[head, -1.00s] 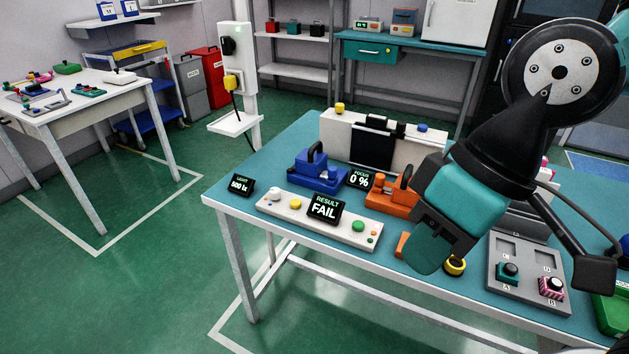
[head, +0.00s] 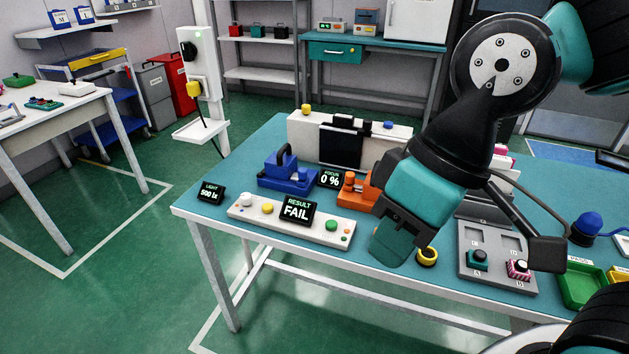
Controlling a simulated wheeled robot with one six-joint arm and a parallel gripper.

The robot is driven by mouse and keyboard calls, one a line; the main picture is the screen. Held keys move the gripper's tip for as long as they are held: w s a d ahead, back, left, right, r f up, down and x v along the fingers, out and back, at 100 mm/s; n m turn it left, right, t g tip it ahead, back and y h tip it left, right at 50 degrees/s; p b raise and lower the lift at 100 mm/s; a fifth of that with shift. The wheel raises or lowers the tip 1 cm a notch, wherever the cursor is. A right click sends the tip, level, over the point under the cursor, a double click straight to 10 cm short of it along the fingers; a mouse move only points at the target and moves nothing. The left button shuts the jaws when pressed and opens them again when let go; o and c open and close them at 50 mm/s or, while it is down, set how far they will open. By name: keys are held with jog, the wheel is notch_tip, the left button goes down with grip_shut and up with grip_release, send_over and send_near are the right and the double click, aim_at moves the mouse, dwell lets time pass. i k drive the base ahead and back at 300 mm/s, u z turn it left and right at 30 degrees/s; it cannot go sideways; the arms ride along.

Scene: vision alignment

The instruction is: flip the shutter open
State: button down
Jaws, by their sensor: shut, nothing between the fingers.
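A white box-shaped unit (head: 302,137) stands at the back of the teal-topped table. A black panel (head: 341,147) covers the middle of its front and looks like the shutter. Black parts sit on top of the unit above the panel. My gripper (head: 393,245) has teal fingers, points down and is shut and empty. It is over the table's front edge area, in front of and to the right of the white unit, apart from it. My arm hides the unit's right end and part of the orange device (head: 355,190).
A blue device (head: 288,178), a FOCUS 0 % display (head: 330,179) and a button panel (head: 345,228) with a RESULT FAIL display (head: 297,210) stand before the unit.

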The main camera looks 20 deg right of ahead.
aim_at(339, 148)
jog(key=k, duration=0.65)
jog(key=u, duration=0.3)
jog(key=i, duration=1.55)
jog(key=z, duration=0.35)
